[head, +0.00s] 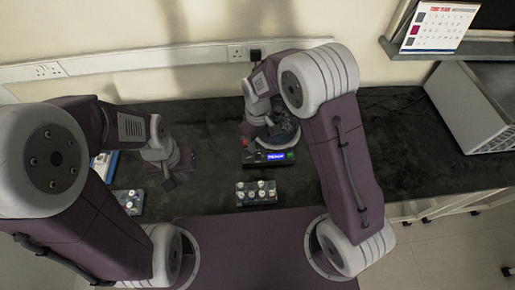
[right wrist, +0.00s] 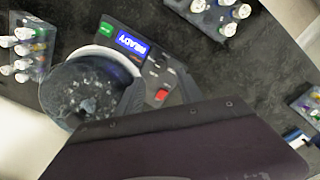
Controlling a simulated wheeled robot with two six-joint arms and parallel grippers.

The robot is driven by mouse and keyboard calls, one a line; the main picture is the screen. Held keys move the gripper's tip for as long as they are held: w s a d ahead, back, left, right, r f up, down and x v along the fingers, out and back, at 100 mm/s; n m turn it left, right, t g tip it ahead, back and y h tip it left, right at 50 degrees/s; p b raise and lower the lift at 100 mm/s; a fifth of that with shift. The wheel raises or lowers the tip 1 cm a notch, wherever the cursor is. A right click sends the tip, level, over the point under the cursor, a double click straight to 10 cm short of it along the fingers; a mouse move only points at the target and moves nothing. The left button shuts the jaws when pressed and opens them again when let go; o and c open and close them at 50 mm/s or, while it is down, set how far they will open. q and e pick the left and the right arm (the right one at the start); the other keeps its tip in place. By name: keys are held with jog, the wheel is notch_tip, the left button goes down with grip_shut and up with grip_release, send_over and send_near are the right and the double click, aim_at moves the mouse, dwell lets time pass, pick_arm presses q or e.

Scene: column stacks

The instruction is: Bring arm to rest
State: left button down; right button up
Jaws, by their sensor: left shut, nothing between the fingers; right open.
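My right arm reaches in from the right in the head view. Its gripper (head: 262,132) is over the bench machine, which has a blue lit display (head: 278,157) and a round dark part (head: 287,133). My left gripper (head: 182,172) is shut and empty, low over the dark bench (head: 215,140) left of the machine.
A rack of white-capped tubes (head: 256,194) stands in front of the machine. Another rack (head: 128,203) and a blue-and-white item (head: 104,165) lie at the left, near my left arm. A grey box (head: 470,110) stands at the right. The bench between the left gripper and the machine is clear.

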notch_tip(320, 180, up, 2)
dwell(0.5)
jog(key=s+d+r+m+t, duration=0.1)
jog(key=s+d+r+m, duration=0.25)
jog(key=d+r, duration=0.5)
jog(key=s+d+f+m, duration=0.4)
jog(key=s+d+m, duration=0.1)
jog(key=s, duration=0.4)
jog(key=shift+s+d+f+m, duration=0.15)
jog(key=shift+s+f+m, duration=0.1)
jog(key=shift+m, duration=0.1)
